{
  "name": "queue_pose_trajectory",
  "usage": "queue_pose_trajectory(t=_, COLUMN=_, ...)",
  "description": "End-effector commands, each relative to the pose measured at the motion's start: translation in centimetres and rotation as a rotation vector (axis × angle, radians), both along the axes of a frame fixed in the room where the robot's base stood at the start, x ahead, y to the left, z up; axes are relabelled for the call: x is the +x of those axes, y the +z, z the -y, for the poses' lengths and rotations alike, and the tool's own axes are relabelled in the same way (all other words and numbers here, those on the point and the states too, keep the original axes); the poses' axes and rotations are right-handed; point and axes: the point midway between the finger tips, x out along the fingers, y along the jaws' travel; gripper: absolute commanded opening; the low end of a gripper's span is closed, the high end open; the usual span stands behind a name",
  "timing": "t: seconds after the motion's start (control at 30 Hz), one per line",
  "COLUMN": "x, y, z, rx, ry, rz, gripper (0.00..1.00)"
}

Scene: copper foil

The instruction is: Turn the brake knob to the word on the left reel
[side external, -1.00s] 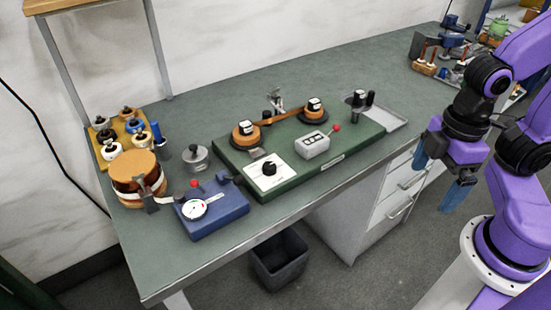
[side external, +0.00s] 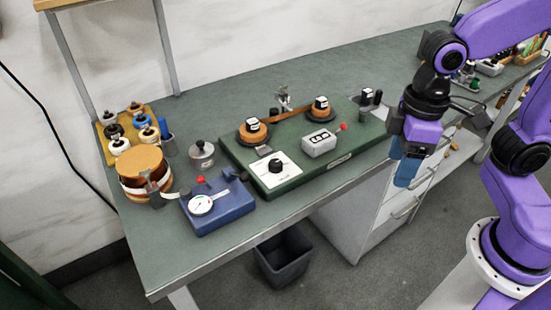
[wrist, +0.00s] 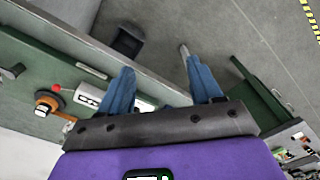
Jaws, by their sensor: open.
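The black brake knob (side external: 277,167) stands on a white plate (side external: 286,177) at the front left of a green machine base (side external: 345,157). The left reel (side external: 253,130) is copper coloured with a black and white label on top; its word is too small to read. A similar right reel (side external: 321,107) has copper foil running to it. My gripper (side external: 402,162) is open and empty, fingers pointing down, off the bench's front edge and right of the base. In the wrist view my blue fingers (wrist: 160,70) are apart; the knob cannot be made out there.
A grey counter box (side external: 319,143) with a red-ended handle sits between plate and right reel. A blue gauge box (side external: 217,205), a large copper roll (side external: 142,165) and small spools stand left. A bin (side external: 283,258) stands on the floor.

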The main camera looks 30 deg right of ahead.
Motion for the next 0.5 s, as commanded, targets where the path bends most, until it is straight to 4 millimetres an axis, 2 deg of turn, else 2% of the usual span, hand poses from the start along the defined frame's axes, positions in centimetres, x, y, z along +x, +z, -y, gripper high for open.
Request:
queue_pose_trajectory(t=0.03, x=1.5, y=0.3, z=-1.0, rx=-0.002, ry=-0.06, rz=-0.003, gripper=0.64)
queue_pose_trajectory(t=0.2, x=6.4, y=1.1, z=-3.7, rx=-0.004, ry=-0.263, rz=-0.007, gripper=0.64)
queue_pose_trajectory(t=0.5, x=14.9, y=1.9, z=-7.2, rx=-0.007, ry=-0.622, rz=-0.014, gripper=0.64)
